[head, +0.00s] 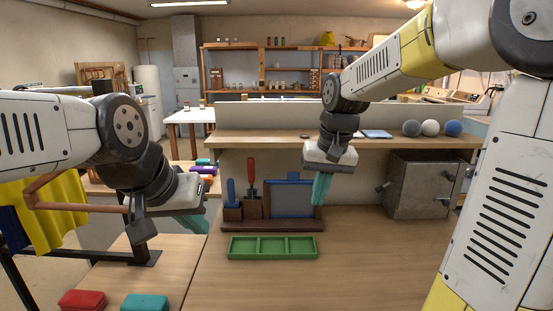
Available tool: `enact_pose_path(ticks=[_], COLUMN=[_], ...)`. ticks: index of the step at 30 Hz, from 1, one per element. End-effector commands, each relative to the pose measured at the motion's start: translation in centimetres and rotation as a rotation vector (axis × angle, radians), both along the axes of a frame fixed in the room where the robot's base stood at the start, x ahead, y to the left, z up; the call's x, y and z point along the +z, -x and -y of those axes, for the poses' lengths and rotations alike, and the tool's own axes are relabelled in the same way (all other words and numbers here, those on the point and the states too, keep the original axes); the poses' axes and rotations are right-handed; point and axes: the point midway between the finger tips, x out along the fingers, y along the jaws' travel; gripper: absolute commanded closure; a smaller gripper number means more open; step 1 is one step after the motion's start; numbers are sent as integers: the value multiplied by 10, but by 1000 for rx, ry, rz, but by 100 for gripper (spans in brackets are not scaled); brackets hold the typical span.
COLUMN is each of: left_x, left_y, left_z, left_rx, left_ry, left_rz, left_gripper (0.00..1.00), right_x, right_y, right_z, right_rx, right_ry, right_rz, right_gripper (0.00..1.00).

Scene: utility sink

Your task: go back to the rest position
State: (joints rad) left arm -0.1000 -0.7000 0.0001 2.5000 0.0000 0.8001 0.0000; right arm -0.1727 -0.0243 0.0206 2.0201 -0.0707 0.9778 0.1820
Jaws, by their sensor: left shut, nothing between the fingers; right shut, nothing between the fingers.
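My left gripper (192,222) is shut and empty, with teal fingers. It hangs over the gap between the left table and the main bench, left of the green tray. My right gripper (321,188) is shut and empty, pointing down. It is in front of the right part of the wooden tool holder, and its fingertips overlap that holder in the picture; I cannot tell whether they touch it.
A green three-part tray (273,256) lies on the bench before the tool holder (262,222). A metal box (421,185) stands at right. Several balls (430,128) sit on the shelf. The bench's front right is clear.

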Motion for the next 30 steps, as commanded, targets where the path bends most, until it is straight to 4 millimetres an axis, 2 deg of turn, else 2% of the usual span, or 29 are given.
enact_pose_path(ticks=[1, 6, 9, 13, 19, 30], left_x=[0, 0, 0, 0, 0, 0], left_y=[0, 0, 0, 0, 0, 0], left_z=[0, 0, 0, 0, 0, 0], left_rx=[0, 0, 0, 0, 0, 0], left_ry=[0, 0, 0, 0, 0, 0], left_rz=[0, 0, 0, 0, 0, 0], left_gripper=[100, 100, 100, 100, 100, 100], right_x=[11, 28, 30, 28, 23, 23], right_y=[18, 73, 102, 130, 149, 150], right_z=[8, 27, 34, 40, 43, 43], right_rx=[-2, 0, 1, 2, 4, 4], right_ry=[-10, -37, -47, -56, -60, -59], right_rz=[45, 172, 242, 314, 365, 367], right_gripper=[100, 100, 100, 100, 100, 100])
